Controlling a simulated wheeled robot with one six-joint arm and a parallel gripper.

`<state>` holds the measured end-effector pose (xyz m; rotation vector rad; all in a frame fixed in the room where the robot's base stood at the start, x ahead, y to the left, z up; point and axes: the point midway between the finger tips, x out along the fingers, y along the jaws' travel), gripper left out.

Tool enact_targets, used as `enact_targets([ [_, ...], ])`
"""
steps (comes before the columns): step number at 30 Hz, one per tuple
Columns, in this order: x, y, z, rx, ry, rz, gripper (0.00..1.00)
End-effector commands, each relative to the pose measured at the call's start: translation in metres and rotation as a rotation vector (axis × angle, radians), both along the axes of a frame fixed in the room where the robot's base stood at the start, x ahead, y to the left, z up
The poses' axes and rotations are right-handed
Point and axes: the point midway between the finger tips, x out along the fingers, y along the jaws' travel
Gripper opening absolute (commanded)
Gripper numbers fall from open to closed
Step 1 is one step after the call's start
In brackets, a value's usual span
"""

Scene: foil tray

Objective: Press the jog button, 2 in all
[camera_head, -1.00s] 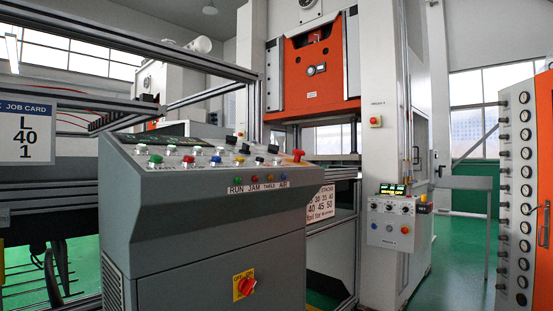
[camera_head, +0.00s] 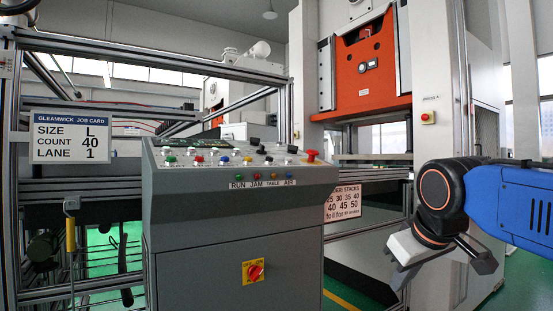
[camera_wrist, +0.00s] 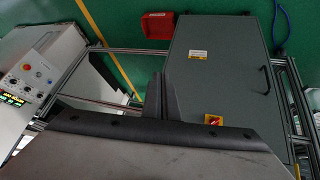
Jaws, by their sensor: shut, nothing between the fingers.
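In the head view the grey operator console (camera_head: 240,200) stands in the middle. Its sloped top carries several small coloured buttons (camera_head: 222,158). Their labels are too small to read, so I cannot tell which is jog. The wrist view shows another control panel (camera_wrist: 37,78) at the left, with several buttons and a lit display; no jog label is readable there either. My gripper (camera_head: 402,274) hangs at the right of the head view, apart from the console. Its dark fingers (camera_wrist: 162,98) are together and empty in the wrist view, touching no button.
A job card (camera_head: 72,137) hangs at the left on an aluminium frame. An orange press (camera_head: 362,85) stands behind. A red rotary switch (camera_head: 254,271) is on the console front. The wrist view shows a grey cabinet (camera_wrist: 225,85), a red bin (camera_wrist: 158,25) and green floor.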

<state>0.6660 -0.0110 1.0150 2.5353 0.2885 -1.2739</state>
Motion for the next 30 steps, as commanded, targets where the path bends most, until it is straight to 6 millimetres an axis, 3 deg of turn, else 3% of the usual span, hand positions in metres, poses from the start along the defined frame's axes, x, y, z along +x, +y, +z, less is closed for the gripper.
enact_targets([
  [3, 0.027, 0.017, 0.039, -0.020, -0.038, 0.050, 0.00],
  [15, 0.104, 0.081, 0.163, -0.087, -0.177, 0.214, 0.00],
  [30, 0.176, 0.190, 0.308, -0.167, -0.382, 0.414, 0.00],
])
